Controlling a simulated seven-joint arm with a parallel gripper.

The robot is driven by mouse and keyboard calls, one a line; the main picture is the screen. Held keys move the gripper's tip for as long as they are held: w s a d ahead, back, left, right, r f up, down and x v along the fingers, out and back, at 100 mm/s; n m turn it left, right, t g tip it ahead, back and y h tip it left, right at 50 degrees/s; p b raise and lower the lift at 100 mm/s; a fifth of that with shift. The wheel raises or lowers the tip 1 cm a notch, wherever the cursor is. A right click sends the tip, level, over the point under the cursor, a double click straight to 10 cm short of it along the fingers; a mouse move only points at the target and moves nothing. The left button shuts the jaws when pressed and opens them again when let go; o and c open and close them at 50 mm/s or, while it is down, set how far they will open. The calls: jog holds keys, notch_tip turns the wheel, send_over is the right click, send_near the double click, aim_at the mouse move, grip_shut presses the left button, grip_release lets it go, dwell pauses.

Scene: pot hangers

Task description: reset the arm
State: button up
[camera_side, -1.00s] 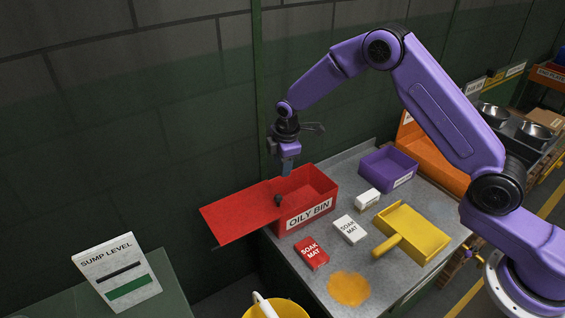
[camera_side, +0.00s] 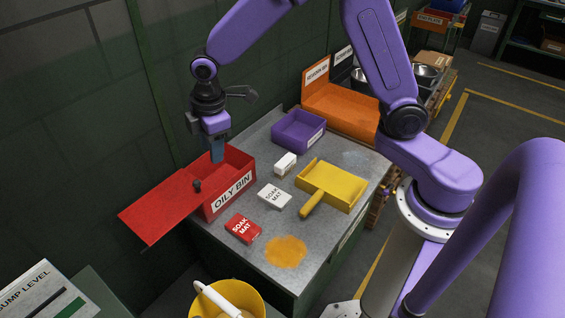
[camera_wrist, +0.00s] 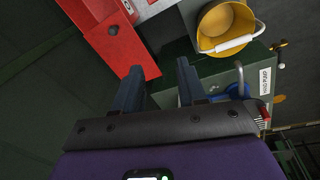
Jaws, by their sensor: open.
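My gripper (camera_side: 217,158) points down at the back left of the red OILY BIN (camera_side: 233,193) in the side view. Its tips overlap the bin's rear wall in the picture, so their exact height over it is hard to tell. The wrist view shows its two dark fingers (camera_wrist: 158,80) apart with nothing between them. The bin's red lid (camera_side: 160,208) is slid or swung out to the left, with a dark knob near the bin. The red bin also shows in the wrist view (camera_wrist: 112,45), beyond the fingers.
On the grey bench lie a red soak mat (camera_side: 243,228), a white soak mat (camera_side: 274,196), a small white box (camera_side: 285,164), a yellow dustpan (camera_side: 335,186), a purple tray (camera_side: 298,131) and an orange spill (camera_side: 286,251). A yellow bucket (camera_side: 250,296) stands in front. A wall is behind.

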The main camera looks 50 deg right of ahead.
jog(key=s+d+r, duration=0.2)
jog(key=s+d, duration=0.1)
jog(key=s, duration=0.6)
jog(key=s+d+r+m+g, duration=0.1)
jog(key=s+d, duration=0.3)
jog(key=s, duration=0.6)
jog(key=s+d+r+m, duration=0.1)
jog(key=s+d, duration=0.3)
jog(key=s, duration=0.6)
jog(key=shift+r, duration=0.9)
